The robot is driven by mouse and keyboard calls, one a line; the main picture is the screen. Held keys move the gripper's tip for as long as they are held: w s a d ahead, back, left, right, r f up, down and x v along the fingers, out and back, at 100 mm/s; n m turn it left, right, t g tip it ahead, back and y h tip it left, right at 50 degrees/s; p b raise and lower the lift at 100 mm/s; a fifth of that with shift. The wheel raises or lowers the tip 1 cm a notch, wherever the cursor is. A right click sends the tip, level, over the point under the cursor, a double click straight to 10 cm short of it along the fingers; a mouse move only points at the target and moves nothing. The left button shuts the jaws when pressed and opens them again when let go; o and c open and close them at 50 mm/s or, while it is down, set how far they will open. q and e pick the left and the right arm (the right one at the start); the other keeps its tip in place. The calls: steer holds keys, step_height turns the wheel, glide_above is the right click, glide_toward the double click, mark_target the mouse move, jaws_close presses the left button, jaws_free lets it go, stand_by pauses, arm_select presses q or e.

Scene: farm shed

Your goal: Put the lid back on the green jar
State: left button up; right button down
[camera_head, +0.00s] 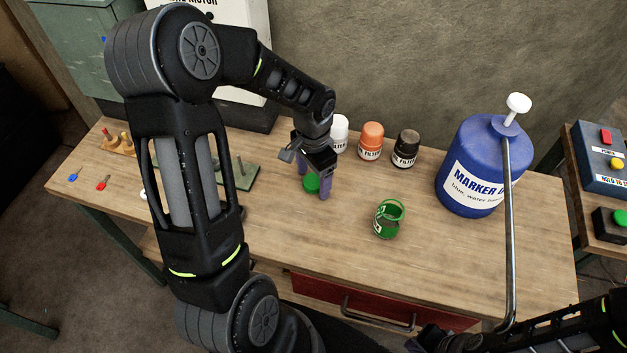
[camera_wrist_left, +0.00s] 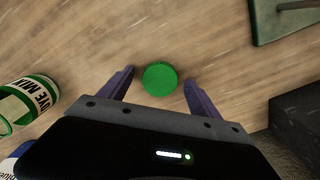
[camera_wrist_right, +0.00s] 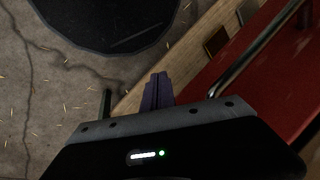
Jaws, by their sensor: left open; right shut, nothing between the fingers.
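The green jar (camera_head: 389,218) stands open on the bench, right of my left gripper in the head view. In the left wrist view the jar (camera_wrist_left: 25,105) shows at the left edge with part of its label. The green lid (camera_head: 311,183) lies on the bench, and in the left wrist view the lid (camera_wrist_left: 160,79) sits between the spread fingertips. My left gripper (camera_head: 315,188) is open around the lid, pointing down, with gaps on both sides. My right gripper (camera_wrist_right: 158,90) is shut and empty, low by the red drawer front.
White (camera_head: 340,134), orange (camera_head: 371,141) and black (camera_head: 405,148) filter jars stand behind. A blue marker jug (camera_head: 465,170) with a metal tube stands at right. A green pegged plate (camera_head: 240,175) lies left. The red drawer (camera_head: 340,297) is below the bench top (camera_head: 330,245).

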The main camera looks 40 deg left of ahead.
arm_select(q)
steer(key=shift+c, duration=0.3)
steer(key=c, duration=1.3)
